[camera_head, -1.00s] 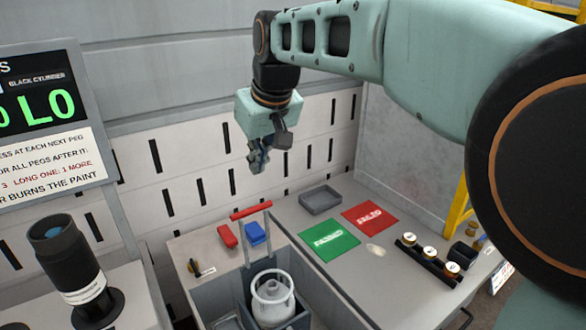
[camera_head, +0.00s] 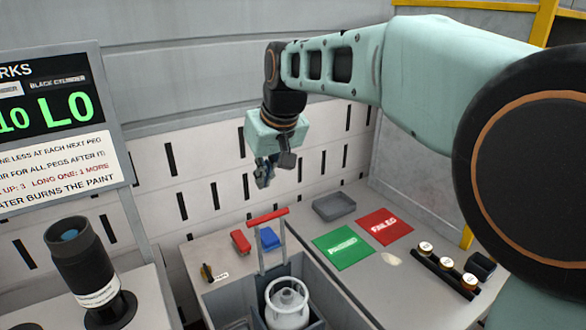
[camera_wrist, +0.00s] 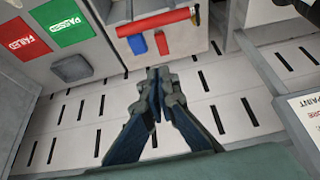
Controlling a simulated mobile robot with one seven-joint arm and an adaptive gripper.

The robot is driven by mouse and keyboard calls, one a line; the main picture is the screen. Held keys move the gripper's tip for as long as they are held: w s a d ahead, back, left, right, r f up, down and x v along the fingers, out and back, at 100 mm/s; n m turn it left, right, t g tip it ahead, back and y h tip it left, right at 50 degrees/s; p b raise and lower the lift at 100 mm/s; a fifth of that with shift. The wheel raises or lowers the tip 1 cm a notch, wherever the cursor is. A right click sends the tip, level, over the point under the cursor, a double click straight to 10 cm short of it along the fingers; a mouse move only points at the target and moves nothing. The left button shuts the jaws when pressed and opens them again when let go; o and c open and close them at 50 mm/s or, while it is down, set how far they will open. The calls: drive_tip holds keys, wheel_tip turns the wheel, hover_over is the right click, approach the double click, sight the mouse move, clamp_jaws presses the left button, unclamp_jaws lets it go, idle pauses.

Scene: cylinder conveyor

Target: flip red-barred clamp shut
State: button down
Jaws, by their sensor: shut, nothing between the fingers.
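The clamp's red bar (camera_head: 267,216) stands upright on two grey arms at the back of the sunken bay. It also shows in the wrist view (camera_wrist: 157,21), near the top. A white cylinder with a ring-shaped top (camera_head: 287,304) stands in the bay in front of the clamp. My gripper (camera_head: 263,182) hangs above and behind the bar, in front of the slotted wall, apart from the bar. In the wrist view my gripper (camera_wrist: 159,72) has its fingertips together with nothing between them, below the bar in the picture.
A red block (camera_head: 241,242) and a blue block (camera_head: 269,238) lie close behind the bar. A green mat (camera_head: 343,247), a red mat (camera_head: 385,227) and a grey tray (camera_head: 334,206) lie to the right. A black cylinder device (camera_head: 82,270) and a sign (camera_head: 62,130) stand left.

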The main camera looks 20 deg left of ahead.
wheel_tip(320, 180, down, 6)
drive_tip(key=shift+s+d, duration=0.4)
drive_tip(key=shift+d, duration=0.05)
drive_tip(key=shift+s+d+f+b, duration=0.1)
drive_tip(key=shift+f+b, duration=0.05)
drive_tip(key=shift+b, duration=0.15)
